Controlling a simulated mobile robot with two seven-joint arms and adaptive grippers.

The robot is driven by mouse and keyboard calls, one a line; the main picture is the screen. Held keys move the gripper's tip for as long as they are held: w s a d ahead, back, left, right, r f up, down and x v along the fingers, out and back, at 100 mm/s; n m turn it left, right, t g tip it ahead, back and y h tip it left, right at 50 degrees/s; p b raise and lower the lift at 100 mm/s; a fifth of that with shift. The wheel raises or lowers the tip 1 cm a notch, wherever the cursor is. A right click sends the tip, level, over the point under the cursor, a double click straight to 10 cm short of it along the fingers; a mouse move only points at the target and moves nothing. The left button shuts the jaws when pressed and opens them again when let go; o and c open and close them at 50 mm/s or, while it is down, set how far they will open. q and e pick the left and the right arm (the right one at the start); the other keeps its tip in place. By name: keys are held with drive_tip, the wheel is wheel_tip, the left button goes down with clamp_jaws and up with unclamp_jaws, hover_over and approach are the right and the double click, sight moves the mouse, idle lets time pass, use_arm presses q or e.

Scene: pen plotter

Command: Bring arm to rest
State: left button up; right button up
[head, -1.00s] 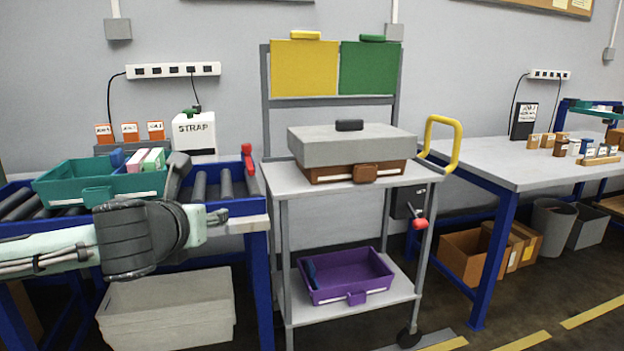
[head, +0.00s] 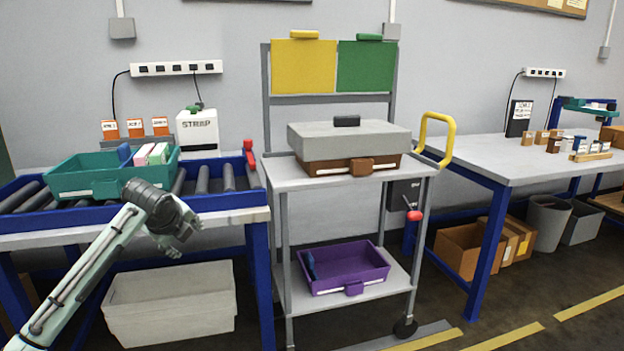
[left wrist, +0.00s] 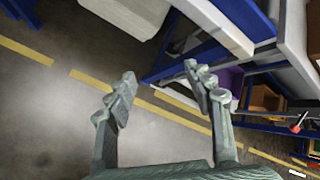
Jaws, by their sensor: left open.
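My left arm comes in from the lower left in the head view. Its left gripper (head: 176,245) hangs in front of the roller conveyor's front edge, pointing down and right, empty and apart from everything. In the left wrist view the two fingers of the left gripper (left wrist: 162,92) are spread with nothing between them, over the dark floor. My right gripper is in neither view.
A teal tray (head: 68,180) sits on the roller conveyor (head: 228,205), above a grey bin (head: 170,305). The cart (head: 290,183) bears a brown tray with a grey lid (head: 350,138), and a purple tray (head: 378,275) below. A workbench (head: 480,160) stands right.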

use_arm(q)
drive_tip(key=s+a+f+n+g+h, duration=0.1)
drive_tip(key=s+a+f+n+g, duration=0.1)
drive_tip(key=f, duration=0.7)
drive_tip(key=s+a+f+n+g+h, duration=0.1)
drive_tip(key=s+a+f+n+g, duration=0.15)
drive_tip(key=f, duration=0.65)
drive_tip(key=w+a+r+n+t+y, duration=0.4)
drive_tip(key=w+a+r+n+t, duration=0.4)
drive_tip(key=n, duration=1)
drive_tip(key=s+d+f+g, duration=0.35)
drive_tip(key=s+f, duration=0.35)
drive_tip(key=f, duration=0.6)
drive_tip(key=s+d+f+g+h, duration=0.15)
drive_tip(key=s+d+f, duration=0.25)
drive_tip(key=s+f, duration=0.9)
drive_tip(key=s+d+f+g, duration=0.1)
drive_tip(key=s+f, duration=0.3)
drive_tip(key=s, duration=0.5)
drive_tip(key=s+d+f+g, duration=0.2)
drive_tip(key=s+f, duration=0.3)
drive_tip(key=s, duration=0.5)
drive_tip(key=s+d+f+g, duration=0.2)
drive_tip(key=s+f, duration=0.3)
drive_tip(key=s, duration=0.5)
drive_tip(key=shift+d+f+h, duration=0.25)
drive_tip(key=shift+d+h, duration=0.1)
drive_tip(key=shift+h, duration=0.1)
